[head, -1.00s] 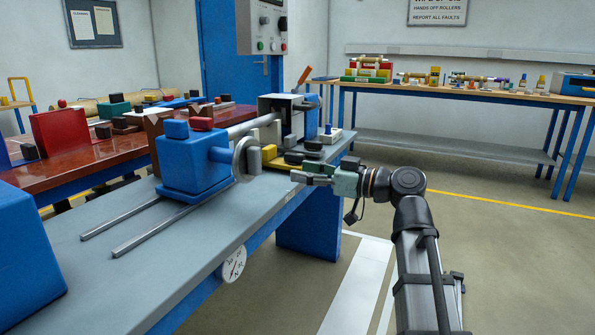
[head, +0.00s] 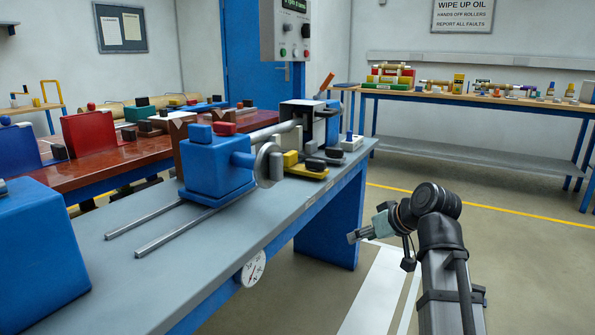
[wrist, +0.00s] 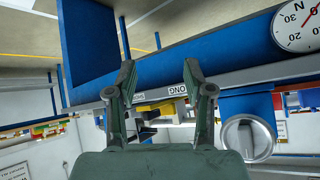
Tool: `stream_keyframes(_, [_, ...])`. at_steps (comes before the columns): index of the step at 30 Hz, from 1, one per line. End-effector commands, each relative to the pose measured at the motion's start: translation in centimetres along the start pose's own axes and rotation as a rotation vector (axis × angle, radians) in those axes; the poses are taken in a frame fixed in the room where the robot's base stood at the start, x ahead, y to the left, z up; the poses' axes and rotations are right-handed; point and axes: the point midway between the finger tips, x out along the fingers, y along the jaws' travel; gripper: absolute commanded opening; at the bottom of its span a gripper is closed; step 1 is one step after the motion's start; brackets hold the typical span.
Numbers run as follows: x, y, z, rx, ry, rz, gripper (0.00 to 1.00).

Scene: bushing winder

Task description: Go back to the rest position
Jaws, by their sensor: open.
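My gripper (head: 354,237) is off the front side of the grey winder bench (head: 225,237), over open floor and clear of the bench. In the wrist view my gripper (wrist: 160,75) has its two fingers spread apart with nothing between them. Beyond the fingers, the wrist view shows the bench's blue front rail (wrist: 225,45) and a yellow part (wrist: 160,108) farther off. The same yellow part (head: 291,159) sits on the bench in the head view, among small black blocks.
A blue tailstock block (head: 215,170) on two rails stands on the bench. A round dial (head: 253,269) hangs on its front edge. A blue bench leg (head: 330,222) is left of my gripper. Floor to the right (head: 530,260) is free.

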Motion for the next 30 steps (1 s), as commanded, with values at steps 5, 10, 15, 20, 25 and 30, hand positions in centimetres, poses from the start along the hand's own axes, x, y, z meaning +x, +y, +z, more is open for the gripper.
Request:
stream_keyframes(5, [-2.7,5.0,4.5,0.128,-0.156,0.283,0.52])
stream_keyframes(10, [-6.6,8.8,7.9,0.246,-0.251,0.536,0.52])
stream_keyframes(15, [-11.3,11.6,10.7,0.358,-0.31,0.78,0.52])
stream_keyframes(20, [-16.2,13.2,12.9,0.459,-0.339,1.001,0.52])
stream_keyframes(25, [-21.6,13.9,14.9,0.557,-0.348,1.225,0.52])
stream_keyframes(30, [-26.8,13.7,16.6,0.647,-0.342,1.438,0.52])
